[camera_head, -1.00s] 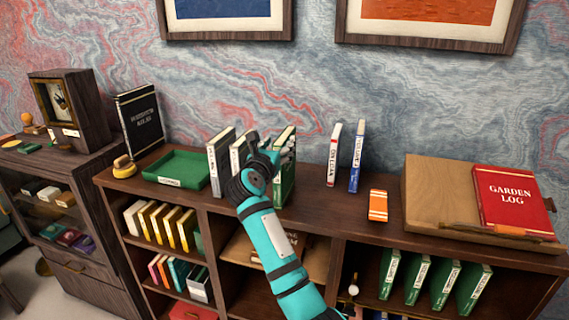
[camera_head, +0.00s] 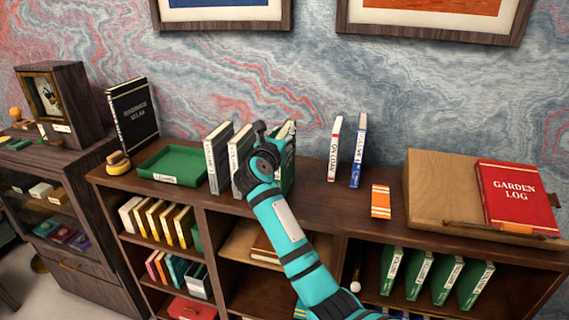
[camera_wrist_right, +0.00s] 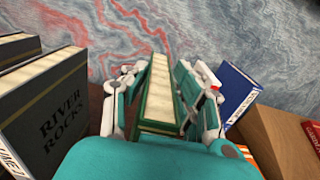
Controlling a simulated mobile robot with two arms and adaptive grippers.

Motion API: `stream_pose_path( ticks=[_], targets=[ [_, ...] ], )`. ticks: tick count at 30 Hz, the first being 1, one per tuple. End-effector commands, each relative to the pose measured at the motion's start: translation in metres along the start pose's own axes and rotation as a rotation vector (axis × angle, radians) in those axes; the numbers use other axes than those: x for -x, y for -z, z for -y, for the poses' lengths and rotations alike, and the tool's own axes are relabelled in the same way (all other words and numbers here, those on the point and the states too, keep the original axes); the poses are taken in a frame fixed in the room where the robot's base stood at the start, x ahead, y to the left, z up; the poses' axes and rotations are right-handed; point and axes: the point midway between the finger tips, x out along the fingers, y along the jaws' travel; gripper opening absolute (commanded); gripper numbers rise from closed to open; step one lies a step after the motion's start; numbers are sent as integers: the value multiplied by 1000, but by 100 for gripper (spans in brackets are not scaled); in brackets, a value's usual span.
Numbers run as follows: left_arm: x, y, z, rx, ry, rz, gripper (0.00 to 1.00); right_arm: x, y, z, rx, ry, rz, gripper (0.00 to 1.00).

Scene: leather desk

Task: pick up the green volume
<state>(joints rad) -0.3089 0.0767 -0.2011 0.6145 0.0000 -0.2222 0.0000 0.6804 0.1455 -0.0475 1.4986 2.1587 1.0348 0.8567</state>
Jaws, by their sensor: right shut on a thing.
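The green volume (camera_wrist_right: 160,98) stands upright between the fingers of my right gripper (camera_wrist_right: 160,85) in the right wrist view, its pale page edges facing the camera. The right gripper is shut on it, with a finger against each side. In the head view the green volume (camera_head: 289,168) shows on the shelf top, partly hidden by my right gripper (camera_head: 268,140). I cannot tell whether its base touches the shelf. My left gripper is out of view.
Grey books (camera_head: 217,160) stand close left of the green volume; one reads River Rocks (camera_wrist_right: 45,115). A white book (camera_head: 334,150) and a blue book (camera_head: 358,152) stand to the right. A green tray (camera_head: 150,162) lies left. Clear shelf top lies between the green and white books.

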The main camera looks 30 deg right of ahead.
Motion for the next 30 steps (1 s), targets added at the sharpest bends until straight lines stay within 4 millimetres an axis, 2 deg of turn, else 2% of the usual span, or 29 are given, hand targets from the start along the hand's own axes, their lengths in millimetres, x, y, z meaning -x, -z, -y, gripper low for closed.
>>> stream_pose_path(
  ticks=[17, 30],
  targets=[
    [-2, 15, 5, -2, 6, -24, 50, 0, 0, 0, 1, 2, -5, 0],
    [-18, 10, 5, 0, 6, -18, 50, 0, -33, 0, -3, 1, 0, 0]
  ],
)
